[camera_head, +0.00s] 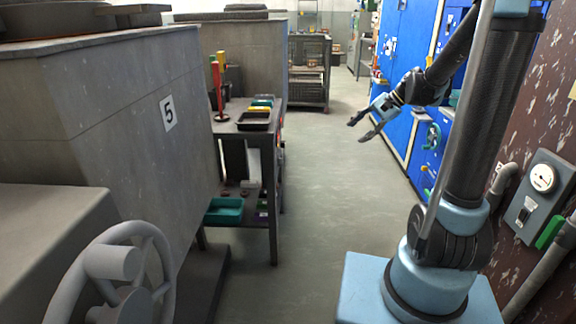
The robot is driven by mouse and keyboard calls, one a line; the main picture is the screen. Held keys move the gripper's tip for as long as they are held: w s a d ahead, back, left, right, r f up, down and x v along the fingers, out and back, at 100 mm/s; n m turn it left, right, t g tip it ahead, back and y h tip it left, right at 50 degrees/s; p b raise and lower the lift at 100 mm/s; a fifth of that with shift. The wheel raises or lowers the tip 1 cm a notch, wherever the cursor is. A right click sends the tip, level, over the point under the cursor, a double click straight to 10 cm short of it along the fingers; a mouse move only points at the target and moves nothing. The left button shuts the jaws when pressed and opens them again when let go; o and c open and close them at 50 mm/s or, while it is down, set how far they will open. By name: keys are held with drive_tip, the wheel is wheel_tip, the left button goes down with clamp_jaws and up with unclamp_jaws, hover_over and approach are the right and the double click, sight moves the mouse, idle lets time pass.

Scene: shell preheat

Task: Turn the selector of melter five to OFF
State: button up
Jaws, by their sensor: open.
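Melter five (105,105) is the large grey block at the left, with a white plate bearing a black 5 (168,113) on its side. On the right wall is a grey control box (538,198) with a round white dial and a small dark switch (524,216) below it. No label on the box can be read, so I cannot tell whether this switch is melter five's selector or what position it is in. My gripper (362,126) is open and empty, in the air over the aisle, well left of the box and touching nothing.
A grey handwheel (112,275) stands at the front left. A dark cart (275,180) with trays stands beyond melter five. Blue cabinets (408,60) line the right. Pipes run beside the box. The middle aisle floor is clear.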

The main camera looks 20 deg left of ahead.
drive_tip(key=w+a+f+m+g+y, duration=0.1)
drive_tip(key=w+a+f+m+y, duration=0.15)
drive_tip(key=w+a+f, duration=0.4)
drive_tip(key=w+a+f+m+g+y, duration=0.1)
drive_tip(key=w+a+f+y, duration=0.25)
drive_tip(key=w, duration=0.55)
drive_tip(key=m+g+y, duration=0.2)
drive_tip(key=g+y, duration=0.1)
approach(280, 162)
drive_tip(key=a+f, duration=0.1)
drive_tip(key=a, duration=0.6)
drive_tip(key=shift+a, duration=0.25)
drive_tip(key=shift+s+f, duration=0.1)
drive_tip(key=shift+s, duration=0.05)
